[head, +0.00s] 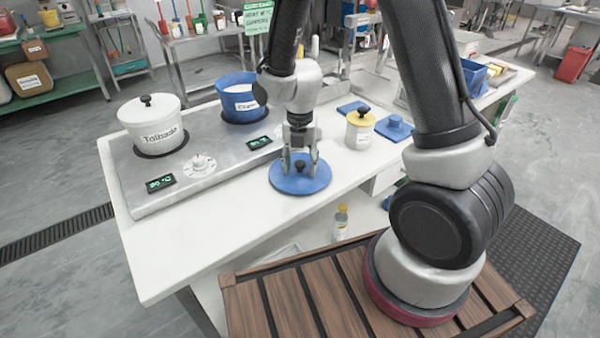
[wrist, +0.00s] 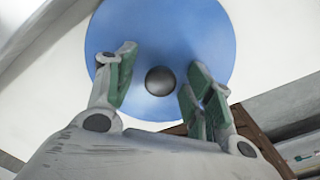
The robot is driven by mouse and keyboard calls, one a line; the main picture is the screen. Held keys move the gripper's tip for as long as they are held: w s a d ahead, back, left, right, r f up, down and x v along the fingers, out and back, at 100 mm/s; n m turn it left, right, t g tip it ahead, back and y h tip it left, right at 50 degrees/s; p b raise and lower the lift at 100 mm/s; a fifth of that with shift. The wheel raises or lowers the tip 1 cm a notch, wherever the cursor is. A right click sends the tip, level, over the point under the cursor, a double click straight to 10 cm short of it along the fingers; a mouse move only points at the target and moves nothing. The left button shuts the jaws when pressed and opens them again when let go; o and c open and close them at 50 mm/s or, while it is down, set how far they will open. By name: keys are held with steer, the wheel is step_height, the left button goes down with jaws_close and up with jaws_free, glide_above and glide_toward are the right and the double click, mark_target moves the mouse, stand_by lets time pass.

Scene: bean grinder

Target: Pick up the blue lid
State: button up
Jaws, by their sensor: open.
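The blue lid (head: 300,180) is a round disc with a dark knob (head: 300,165) at its middle. It lies flat on the white table, right of the metal cooker plate. My gripper (head: 300,158) is above the lid, pointing down, with its fingers apart around the knob. In the wrist view the lid (wrist: 160,35) fills the top middle and its knob (wrist: 159,81) shows between the fingertips of my gripper (wrist: 158,80). The fingers look clear of the knob on both sides. I cannot tell how far down they reach.
A blue pot (head: 238,95) stands open behind the lid. A white pot with its lid (head: 152,125) is at the left. The table front (head: 190,240) is clear.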

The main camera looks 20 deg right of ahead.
steer(key=shift+c, duration=0.2)
steer(key=c, duration=1.1)
